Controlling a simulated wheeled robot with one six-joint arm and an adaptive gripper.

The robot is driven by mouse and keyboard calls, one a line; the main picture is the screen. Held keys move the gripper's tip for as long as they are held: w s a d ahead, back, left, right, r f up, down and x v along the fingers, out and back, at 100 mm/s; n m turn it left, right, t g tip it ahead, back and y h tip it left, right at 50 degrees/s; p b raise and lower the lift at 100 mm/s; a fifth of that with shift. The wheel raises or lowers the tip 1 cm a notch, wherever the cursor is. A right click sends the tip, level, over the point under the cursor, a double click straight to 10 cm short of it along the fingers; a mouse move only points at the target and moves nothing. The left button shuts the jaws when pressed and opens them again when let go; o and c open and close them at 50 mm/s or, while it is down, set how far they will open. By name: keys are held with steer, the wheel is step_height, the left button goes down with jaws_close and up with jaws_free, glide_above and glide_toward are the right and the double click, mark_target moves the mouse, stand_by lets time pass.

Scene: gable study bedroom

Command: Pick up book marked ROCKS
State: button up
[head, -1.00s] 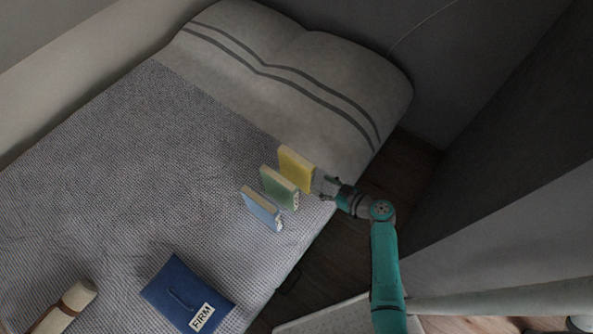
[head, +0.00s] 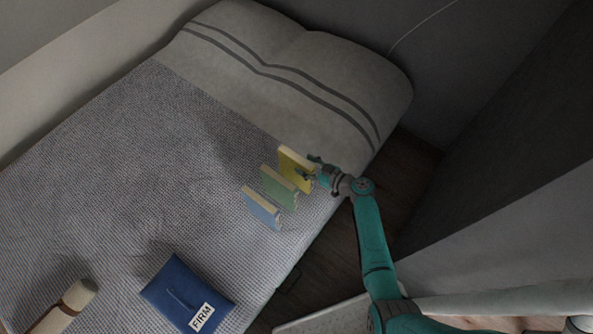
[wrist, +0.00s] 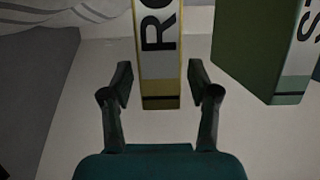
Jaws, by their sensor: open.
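The yellow book (head: 294,168) stands upright on the bed, the farthest back of three books in a row. In the wrist view its spine (wrist: 158,60) shows the letters "RO"; the rest of the word is cut off by the frame's top. My gripper (head: 309,170) is at the spine end of the yellow book. In the wrist view my gripper (wrist: 163,85) is open, with one finger on each side of the spine and a gap on both sides. The yellow book is not gripped.
A green book (head: 279,186) stands close beside the yellow one; it also shows in the wrist view (wrist: 262,45). A blue book (head: 261,207) stands beyond it. A blue pillow marked FIRM (head: 185,290) and a beige roll (head: 66,304) lie farther forward on the bed (head: 110,180).

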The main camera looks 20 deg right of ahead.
mark_target(289, 159)
steer(key=shift+x, duration=1.45)
steer(key=shift+s, duration=0.1)
jaws_close()
